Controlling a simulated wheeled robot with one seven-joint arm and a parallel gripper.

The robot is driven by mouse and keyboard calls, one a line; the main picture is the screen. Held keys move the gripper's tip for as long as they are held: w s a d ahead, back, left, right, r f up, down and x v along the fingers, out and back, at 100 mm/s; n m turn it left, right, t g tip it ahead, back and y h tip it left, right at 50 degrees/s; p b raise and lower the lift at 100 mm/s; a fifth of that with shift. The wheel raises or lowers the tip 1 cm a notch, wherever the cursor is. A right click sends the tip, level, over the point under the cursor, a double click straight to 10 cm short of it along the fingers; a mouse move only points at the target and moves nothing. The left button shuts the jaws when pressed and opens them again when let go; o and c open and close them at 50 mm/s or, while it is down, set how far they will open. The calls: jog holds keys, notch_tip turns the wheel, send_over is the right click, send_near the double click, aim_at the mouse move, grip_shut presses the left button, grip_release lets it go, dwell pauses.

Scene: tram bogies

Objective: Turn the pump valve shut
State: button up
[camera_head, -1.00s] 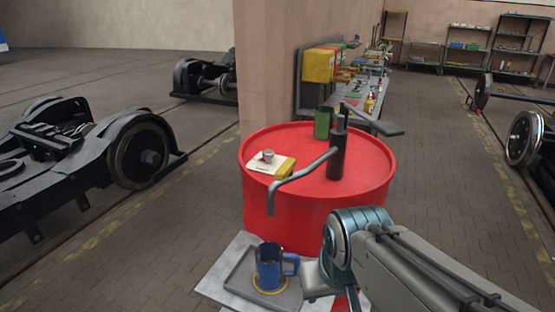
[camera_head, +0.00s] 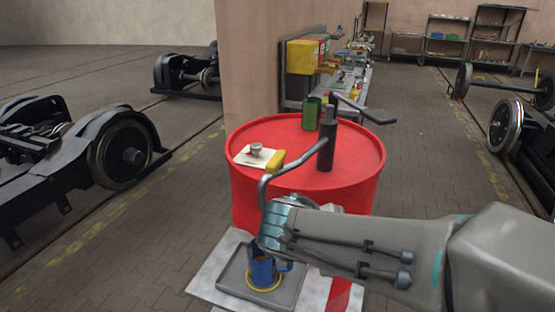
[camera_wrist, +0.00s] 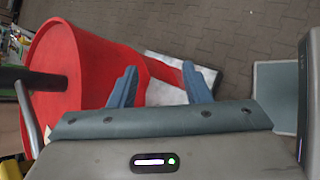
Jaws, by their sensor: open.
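The hand pump (camera_head: 326,148) stands upright on top of a red drum (camera_head: 350,175). It has a dark column, a dark lever (camera_head: 362,108) to the right and a grey curved spout (camera_head: 290,160) bending down on the left. I cannot make out a separate valve handle. In the wrist view the pump column (camera_wrist: 30,79) and spout (camera_wrist: 27,115) are at the left. My gripper (camera_wrist: 160,72) is open and empty in the wrist view, its blue fingers beside the drum (camera_wrist: 85,75), apart from the pump. In the head view my arm hides the fingers.
A blue mug (camera_head: 262,272) stands on a grey tray (camera_head: 232,280) below the spout. A paper (camera_head: 250,160) with a small metal part, a yellow item (camera_head: 275,161) and a green can (camera_head: 312,114) are on the drum.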

jog(key=w+a+r+n+t+h, duration=0.1)
jog(key=w+a+r+n+t, duration=0.3)
jog(key=a+n, duration=0.3)
jog(key=n+t+y, duration=0.3)
jog(key=n+t, duration=0.4)
jog(key=n, duration=0.1)
send_near(276, 157)
jog(key=p+x, duration=0.2)
jog(key=x, duration=0.8)
grip_shut()
